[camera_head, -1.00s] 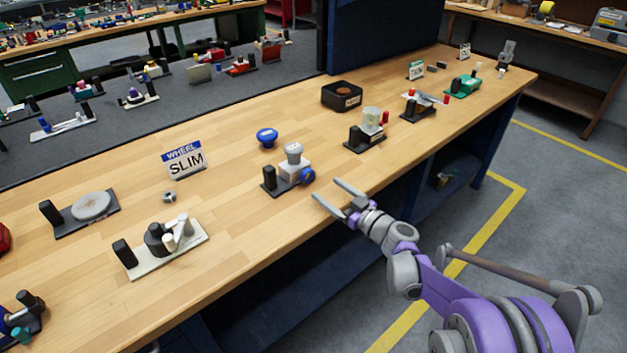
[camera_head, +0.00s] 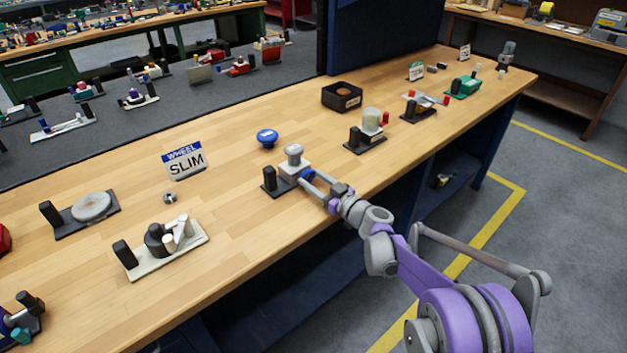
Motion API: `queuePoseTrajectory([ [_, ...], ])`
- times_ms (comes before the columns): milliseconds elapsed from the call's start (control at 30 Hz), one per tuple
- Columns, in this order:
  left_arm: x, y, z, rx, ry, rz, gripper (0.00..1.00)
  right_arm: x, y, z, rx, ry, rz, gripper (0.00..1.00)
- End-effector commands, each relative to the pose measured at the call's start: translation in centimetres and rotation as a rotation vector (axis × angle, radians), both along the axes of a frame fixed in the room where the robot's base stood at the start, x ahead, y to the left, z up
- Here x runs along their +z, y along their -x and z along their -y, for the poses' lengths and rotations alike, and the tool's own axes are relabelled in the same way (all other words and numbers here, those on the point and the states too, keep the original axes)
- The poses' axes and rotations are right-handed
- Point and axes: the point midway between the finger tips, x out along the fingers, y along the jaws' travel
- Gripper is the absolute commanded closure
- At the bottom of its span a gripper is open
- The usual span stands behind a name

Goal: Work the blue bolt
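The blue bolt (camera_head: 306,174) sits on the right side of a small valve unit with a white body and a grey top knob (camera_head: 293,153). The unit stands on a dark base with a black post (camera_head: 269,178). My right gripper (camera_head: 308,179) is at the bolt, with one finger on either side of it. The fingers partly hide the bolt. Whether they press on it is too small to tell. My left gripper is not in view.
A loose blue knob (camera_head: 267,138) lies behind the unit. A WHEEL SLIM sign (camera_head: 185,160) and a small metal nut (camera_head: 169,198) are to the left. Another unit with a clear cylinder (camera_head: 372,120) stands to the right. The bench has clear wood between them.

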Motion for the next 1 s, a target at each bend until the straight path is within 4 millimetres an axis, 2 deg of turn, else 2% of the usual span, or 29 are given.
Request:
queuePoseTrajectory([
  [33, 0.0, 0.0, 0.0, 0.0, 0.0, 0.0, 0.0, 0.0, 0.01, 0.01, 0.0, 0.0, 0.0, 0.62],
  [200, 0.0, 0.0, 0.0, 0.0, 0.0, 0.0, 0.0, 0.0, 0.02, 0.01, 0.0, 0.0, 0.0, 0.92],
  [267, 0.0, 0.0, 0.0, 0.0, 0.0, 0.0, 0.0, 0.0, 0.02, 0.01, 0.0, 0.0, 0.0, 1.0],
  [667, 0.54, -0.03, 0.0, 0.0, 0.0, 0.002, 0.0, 0.03, 0.0, 0.03, 0.0, -0.185, -0.144, 1.0],
  [967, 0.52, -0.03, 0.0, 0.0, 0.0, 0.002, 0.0, -0.02, 0.0, 0.04, 0.0, -0.197, -0.153, 1.0],
  [1000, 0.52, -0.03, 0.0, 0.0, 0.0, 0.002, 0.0, -0.02, 0.0, 0.04, 0.0, -0.197, -0.153, 0.4],
])
